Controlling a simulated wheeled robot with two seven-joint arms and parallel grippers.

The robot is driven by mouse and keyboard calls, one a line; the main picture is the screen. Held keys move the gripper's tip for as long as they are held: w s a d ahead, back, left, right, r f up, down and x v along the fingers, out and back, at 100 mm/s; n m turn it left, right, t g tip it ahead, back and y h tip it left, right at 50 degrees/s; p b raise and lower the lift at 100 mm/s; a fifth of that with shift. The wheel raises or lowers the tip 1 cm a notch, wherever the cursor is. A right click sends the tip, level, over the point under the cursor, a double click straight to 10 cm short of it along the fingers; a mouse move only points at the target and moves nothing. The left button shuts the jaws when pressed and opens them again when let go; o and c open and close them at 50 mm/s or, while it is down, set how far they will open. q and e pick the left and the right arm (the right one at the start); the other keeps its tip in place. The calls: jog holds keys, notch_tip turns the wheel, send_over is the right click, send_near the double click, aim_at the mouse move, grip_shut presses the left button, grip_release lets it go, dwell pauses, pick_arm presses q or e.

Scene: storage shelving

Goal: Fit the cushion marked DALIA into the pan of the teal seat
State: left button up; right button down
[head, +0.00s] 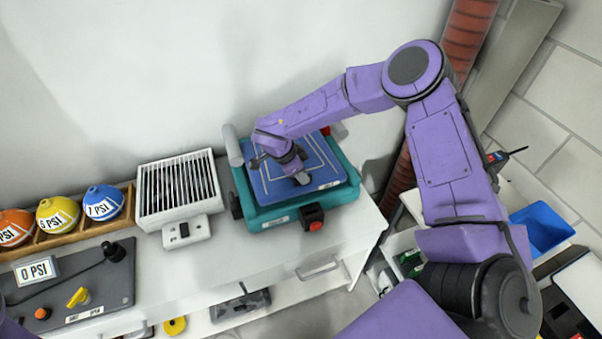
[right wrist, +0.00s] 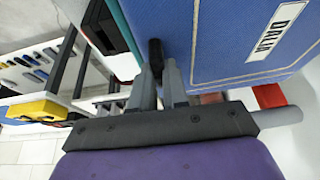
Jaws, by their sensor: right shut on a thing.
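The blue cushion (head: 325,163) has pale lines on top and a small white label at its front edge. In the right wrist view the cushion (right wrist: 225,40) shows the word DALIA. It lies over the teal seat (head: 262,216), whose rim shows along the left, front and right. I cannot tell whether the cushion is fully down in the pan. My right gripper (head: 301,178) is over the cushion's middle. In the right wrist view the gripper (right wrist: 158,75) is shut around a small black grip (right wrist: 155,50) at the cushion. My left gripper is not in view.
A black block with a red button (head: 313,218) is on the seat's front. A grey roller (head: 232,146) is at its back left. A white grille box (head: 178,188) stands close left, beyond it coloured PSI balls (head: 102,203). The wall is close behind.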

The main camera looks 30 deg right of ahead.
jog(key=shift+f, duration=0.1)
jog(key=shift+f+b, duration=0.5)
jog(key=shift+f, duration=0.35)
jog(key=shift+c, duration=2.4)
grip_release()
jog(key=shift+r, duration=0.1)
notch_tip(320, 180, up, 8)
jog(key=p, duration=0.7)
jog(key=shift+p, duration=0.35)
